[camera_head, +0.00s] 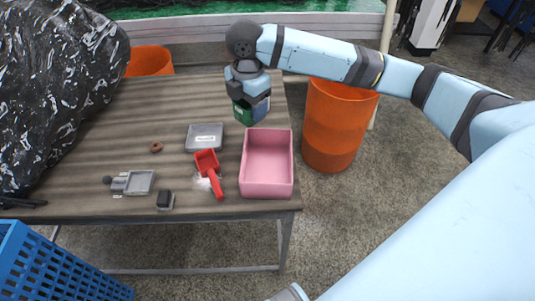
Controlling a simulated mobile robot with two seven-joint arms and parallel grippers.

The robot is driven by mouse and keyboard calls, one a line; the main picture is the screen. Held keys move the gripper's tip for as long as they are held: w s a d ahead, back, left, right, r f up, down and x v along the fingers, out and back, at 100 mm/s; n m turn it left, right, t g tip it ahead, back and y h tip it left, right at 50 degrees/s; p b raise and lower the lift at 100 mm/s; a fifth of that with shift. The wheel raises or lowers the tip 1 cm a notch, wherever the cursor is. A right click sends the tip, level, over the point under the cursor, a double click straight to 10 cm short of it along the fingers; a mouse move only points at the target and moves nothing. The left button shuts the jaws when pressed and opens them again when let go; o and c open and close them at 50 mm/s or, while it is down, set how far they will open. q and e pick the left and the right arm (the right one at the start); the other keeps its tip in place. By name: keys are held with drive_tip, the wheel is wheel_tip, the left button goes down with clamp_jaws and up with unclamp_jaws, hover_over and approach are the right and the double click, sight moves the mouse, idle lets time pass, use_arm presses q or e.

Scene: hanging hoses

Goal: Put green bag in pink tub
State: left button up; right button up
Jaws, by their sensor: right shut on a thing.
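The green bag (242,112) is small and dark green. It is at the far right part of the table, behind the pink tub. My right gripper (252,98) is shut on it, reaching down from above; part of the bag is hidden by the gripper. The pink tub (267,194) is an open rectangular box on the table's right front corner, and its inside looks empty. The bag is beyond the tub's back edge in the picture, outside it. Whether the bag touches the table I cannot tell. My left gripper is not in view.
On the table (95,204) lie a grey box (205,136), a red scoop (209,170), a grey tray (139,182) and a small black item (165,200). A black plastic-wrapped heap (60,80) covers the left. Orange bins (332,135) and a blue crate (45,268) stand around.

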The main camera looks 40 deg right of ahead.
drive_tip(key=n, duration=0.3)
drive_tip(key=s+n, duration=0.1)
drive_tip(key=shift+d, duration=0.4)
drive_tip(key=n, duration=0.3)
drive_tip(key=s+n, duration=0.1)
drive_tip(key=shift+d+n+b, duration=0.35)
drive_tip(key=shift+n+b, duration=0.05)
drive_tip(key=n, duration=0.4)
drive_tip(key=n+b, duration=0.3)
drive_tip(key=n, duration=0.2)
hover_over(268, 170)
wheel_tip(268, 170, down, 14)
drive_tip(key=r, duration=0.1)
wheel_tip(268, 170, down, 6)
drive_tip(key=shift+f+b, duration=0.25)
drive_tip(key=shift+b, duration=0.5)
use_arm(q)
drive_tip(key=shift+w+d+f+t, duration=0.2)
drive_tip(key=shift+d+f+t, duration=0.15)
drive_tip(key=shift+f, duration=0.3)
use_arm(e)
drive_tip(key=shift+w+f, duration=0.1)
drive_tip(key=o, duration=0.9)
drive_tip(key=shift+f, duration=0.1)
drive_tip(key=shift+c, duration=0.2)
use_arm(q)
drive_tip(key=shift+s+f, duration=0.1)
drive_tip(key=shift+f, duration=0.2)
use_arm(e)
drive_tip(key=shift+o, duration=0.3)
